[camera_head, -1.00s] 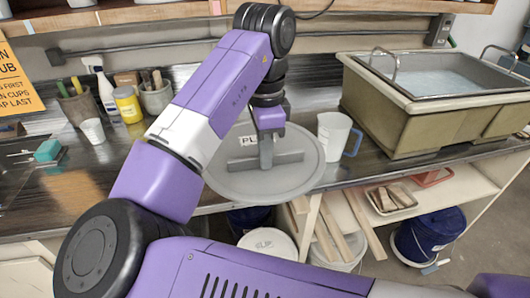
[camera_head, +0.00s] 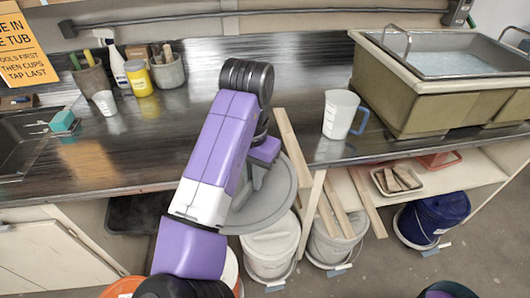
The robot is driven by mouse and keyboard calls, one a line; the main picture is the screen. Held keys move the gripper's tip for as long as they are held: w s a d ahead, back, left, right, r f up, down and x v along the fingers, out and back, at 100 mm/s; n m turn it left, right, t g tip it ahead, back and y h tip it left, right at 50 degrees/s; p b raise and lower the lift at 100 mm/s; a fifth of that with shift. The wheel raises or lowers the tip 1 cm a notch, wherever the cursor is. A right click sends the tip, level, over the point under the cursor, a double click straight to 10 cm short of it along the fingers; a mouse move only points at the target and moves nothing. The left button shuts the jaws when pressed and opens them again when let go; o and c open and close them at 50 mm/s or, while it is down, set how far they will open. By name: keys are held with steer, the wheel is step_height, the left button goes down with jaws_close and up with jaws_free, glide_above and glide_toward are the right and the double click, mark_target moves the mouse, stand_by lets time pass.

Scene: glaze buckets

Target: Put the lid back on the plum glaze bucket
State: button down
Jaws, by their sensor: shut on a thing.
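My gripper (camera_head: 256,178) is shut on the round grey lid (camera_head: 277,203). My arm covers the left part of the lid and much of the gripper, and the lid's label does not show now. The lid is held in front of the counter's front edge, apart from the buckets as far as I can tell. I cannot tell which bucket is the plum one. A dark round bucket (camera_head: 448,289) is cut off at the bottom right edge.
Below the counter (camera_head: 330,150) stand two pale-lidded buckets (camera_head: 270,247) (camera_head: 330,243), loose boards (camera_head: 345,200) and a blue bucket (camera_head: 437,215). An orange bucket (camera_head: 122,288) shows at bottom left. A jug (camera_head: 338,115) and a large sink tub (camera_head: 440,100) stand on the counter.

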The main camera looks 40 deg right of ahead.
steer(key=w+a+f+n, duration=0.1)
steer(key=a+f+n, duration=0.3)
steer(key=f+n, duration=0.3)
steer(key=w+a+f+n, duration=0.1)
steer(key=a+f+n, duration=0.3)
steer(key=f+n, duration=0.3)
steer(key=shift+f, duration=0.9)
